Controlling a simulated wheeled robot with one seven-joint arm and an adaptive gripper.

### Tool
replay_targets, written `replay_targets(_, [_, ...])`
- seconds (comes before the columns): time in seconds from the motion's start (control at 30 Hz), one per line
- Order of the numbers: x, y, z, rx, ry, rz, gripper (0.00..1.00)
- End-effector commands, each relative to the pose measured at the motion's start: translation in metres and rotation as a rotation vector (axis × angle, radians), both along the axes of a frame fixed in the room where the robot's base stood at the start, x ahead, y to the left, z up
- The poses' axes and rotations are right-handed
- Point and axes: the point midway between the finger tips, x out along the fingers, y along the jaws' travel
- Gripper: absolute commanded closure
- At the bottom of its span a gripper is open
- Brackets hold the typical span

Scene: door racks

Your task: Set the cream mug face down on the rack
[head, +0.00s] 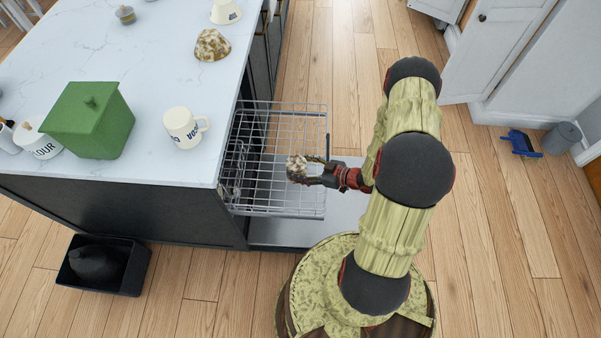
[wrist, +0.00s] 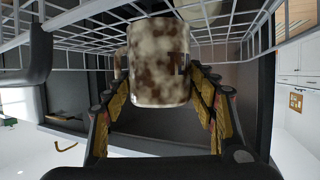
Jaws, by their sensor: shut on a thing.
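The cream mug (head: 182,128) with dark lettering stands on the white counter, left of the rack; I cannot tell which way up it is. The wire rack (head: 272,112) is pulled out beside the counter, and its wires also cross the top of the wrist view (wrist: 85,14). My gripper (head: 308,170) is shut on a mottled brown-and-cream mug (wrist: 158,62), which also shows small in the head view (head: 296,168). It is over the right part of the rack. I cannot tell whether this mug touches the wires.
A black bin (head: 104,264) stands on the floor. Open floor lies right of my arm.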

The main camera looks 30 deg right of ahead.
Motion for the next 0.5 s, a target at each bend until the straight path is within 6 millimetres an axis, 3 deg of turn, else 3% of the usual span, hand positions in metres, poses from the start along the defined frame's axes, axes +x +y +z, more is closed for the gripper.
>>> replay_targets(0.2, [0.002, -0.001, -0.034, 0.001, 0.001, 0.000, 0.78])
replay_targets(0.5, [0.002, -0.001, -0.034, 0.001, 0.001, 0.000, 0.78])
